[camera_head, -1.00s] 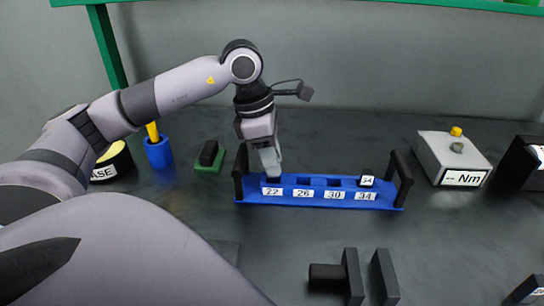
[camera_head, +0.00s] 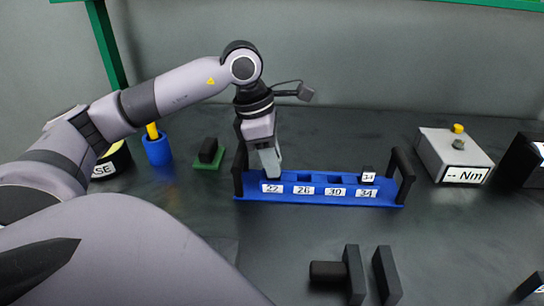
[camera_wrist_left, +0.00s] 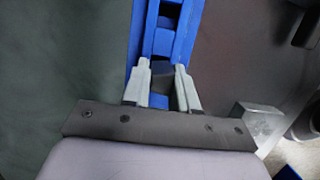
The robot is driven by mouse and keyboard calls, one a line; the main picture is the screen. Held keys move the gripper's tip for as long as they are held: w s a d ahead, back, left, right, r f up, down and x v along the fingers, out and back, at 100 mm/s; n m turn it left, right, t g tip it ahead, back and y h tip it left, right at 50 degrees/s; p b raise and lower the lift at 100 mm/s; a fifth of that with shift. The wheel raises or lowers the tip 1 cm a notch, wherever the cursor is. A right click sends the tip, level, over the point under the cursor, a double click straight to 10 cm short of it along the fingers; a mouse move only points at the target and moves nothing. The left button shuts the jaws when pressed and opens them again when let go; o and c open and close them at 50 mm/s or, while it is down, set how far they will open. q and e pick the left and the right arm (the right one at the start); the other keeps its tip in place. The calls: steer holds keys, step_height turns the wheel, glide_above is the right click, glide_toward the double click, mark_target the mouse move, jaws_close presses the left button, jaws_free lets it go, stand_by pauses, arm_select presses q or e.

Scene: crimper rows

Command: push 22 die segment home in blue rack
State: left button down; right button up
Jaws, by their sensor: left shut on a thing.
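The blue rack (camera_head: 222,192) stands on the dark table, with slots labelled 22, 26, 30 and 34 and a black handle at each end. My left gripper (camera_head: 270,171) points down at the 22 slot, at the rack's left end. In the left wrist view its fingers (camera_wrist_left: 164,78) are shut on a dark block, the 22 die segment (camera_wrist_left: 161,70), over the blue rack (camera_wrist_left: 134,48). The fingers hide the segment in the head view, and how deep it sits cannot be told. My right gripper is out of view.
A dark labelled segment (camera_head: 368,174) stands in the 34 slot; the 26 and 30 slots look empty. Dark upright blocks (camera_head: 354,274) stand in front. A grey box marked Nm (camera_head: 455,157) is at right, a blue cup (camera_head: 158,152) and a green-based black block (camera_head: 208,152) at left.

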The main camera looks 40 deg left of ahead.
arm_select(q)
steer(key=shift+f+b, duration=0.55)
steer(key=shift+f, duration=0.15)
steer(key=c, duration=0.8)
jaws_free()
steer(key=v, duration=0.6)
steer(key=shift+a+r+p, duration=0.1)
steer(key=shift+r+p, duration=0.25)
steer(key=shift+s+r, duration=0.15)
steer(key=shift+r, duration=0.1)
